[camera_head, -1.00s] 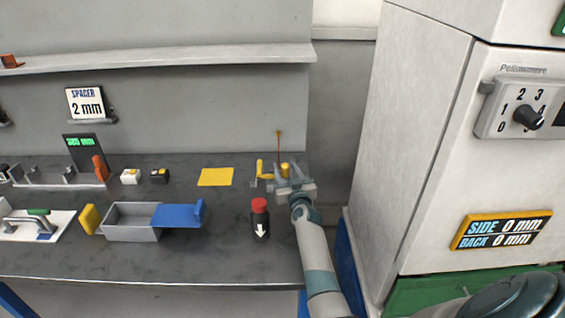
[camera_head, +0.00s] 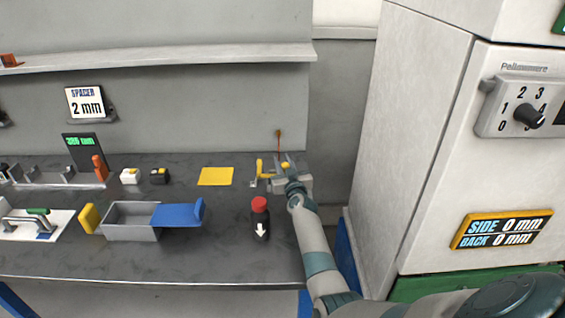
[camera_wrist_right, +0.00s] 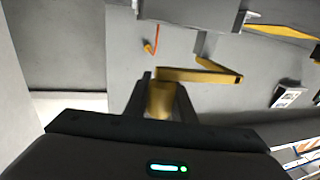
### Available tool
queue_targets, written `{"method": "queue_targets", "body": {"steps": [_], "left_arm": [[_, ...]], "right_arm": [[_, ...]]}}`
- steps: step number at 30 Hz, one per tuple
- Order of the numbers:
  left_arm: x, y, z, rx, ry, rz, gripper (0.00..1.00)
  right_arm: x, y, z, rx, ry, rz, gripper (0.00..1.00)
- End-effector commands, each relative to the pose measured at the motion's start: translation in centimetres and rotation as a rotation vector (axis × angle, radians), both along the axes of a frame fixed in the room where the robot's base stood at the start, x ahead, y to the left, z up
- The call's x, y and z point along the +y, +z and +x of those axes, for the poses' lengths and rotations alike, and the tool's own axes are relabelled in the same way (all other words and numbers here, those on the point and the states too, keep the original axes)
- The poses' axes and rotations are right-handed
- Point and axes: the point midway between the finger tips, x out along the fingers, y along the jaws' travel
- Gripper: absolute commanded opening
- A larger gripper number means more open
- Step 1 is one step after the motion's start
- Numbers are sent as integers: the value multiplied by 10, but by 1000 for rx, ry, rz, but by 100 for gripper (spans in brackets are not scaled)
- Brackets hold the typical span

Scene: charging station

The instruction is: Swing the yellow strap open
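The yellow strap (camera_wrist_right: 205,76) shows in the right wrist view as a flat bar running right from behind a round yellow knob (camera_wrist_right: 160,98). Whether bar and knob are one piece is hard to tell. My right gripper (camera_wrist_right: 163,92) has one dark finger on each side of the knob, close against it, and looks shut on it. In the head view my right gripper (camera_head: 289,172) is at the small fixture at the bench's back right, hiding part of it. A yellow upright part (camera_head: 260,168) stands just left of it. My left gripper is not in view.
A red-capped dark bottle (camera_head: 260,220) stands left of my right forearm. A yellow square (camera_head: 215,176) lies left of the fixture. A grey tray (camera_head: 130,228) with a blue piece (camera_head: 180,214) is further left. A white cabinet (camera_head: 420,150) rises close on the right.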

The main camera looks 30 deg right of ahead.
Motion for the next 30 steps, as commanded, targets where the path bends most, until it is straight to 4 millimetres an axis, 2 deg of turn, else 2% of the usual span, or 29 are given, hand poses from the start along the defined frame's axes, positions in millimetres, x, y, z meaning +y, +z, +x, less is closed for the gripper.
{"method": "queue_targets", "body": {"steps": [5,16,27,28,30], "left_arm": [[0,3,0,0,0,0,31],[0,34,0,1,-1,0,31],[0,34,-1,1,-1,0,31],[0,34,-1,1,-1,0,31],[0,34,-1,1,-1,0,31]], "right_arm": [[0,1,0,0,-7,1,0],[10,3,-4,-1,-121,5,0],[12,0,-5,0,-136,0,0],[13,0,-5,0,-135,0,27],[13,0,-5,0,-135,0,42]]}}
